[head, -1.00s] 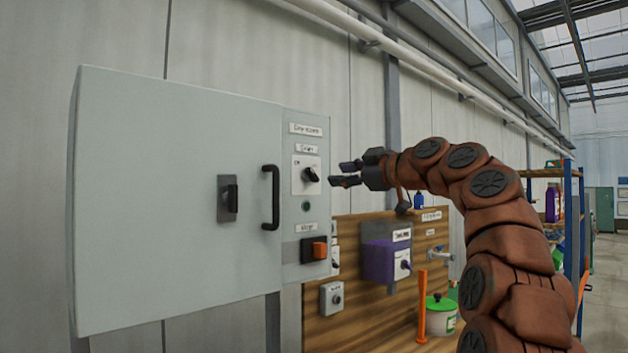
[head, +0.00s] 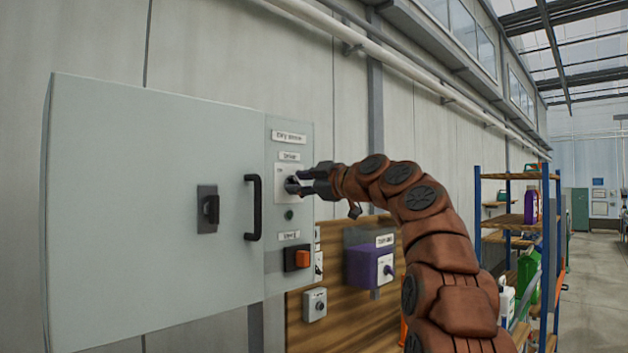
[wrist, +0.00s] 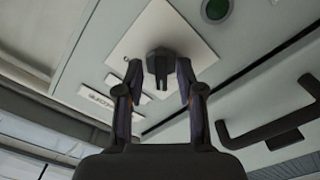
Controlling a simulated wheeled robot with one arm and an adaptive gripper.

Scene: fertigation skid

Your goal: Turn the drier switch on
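The drier switch is a dark rotary knob (wrist: 158,64) on a white square plate (head: 280,174) near the top of the grey cabinet's right-hand panel. A small label, seemingly reading "Drier", sits above the plate. In the head view my gripper (head: 297,186) is at the knob and partly covers it. In the wrist view my gripper (wrist: 159,72) is open, with one finger on each side of the knob. Small gaps seem to show between the fingers and the knob; contact is hard to tell. The switch's set position is not readable.
Below the plate are a green round indicator (head: 289,214) and an orange-and-black switch (head: 297,259). A black door handle (head: 253,207) sticks out to the left. A purple box (head: 368,266) and a grey switch box (head: 315,304) are on the wooden board. A shelf rack (head: 545,220) stands right.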

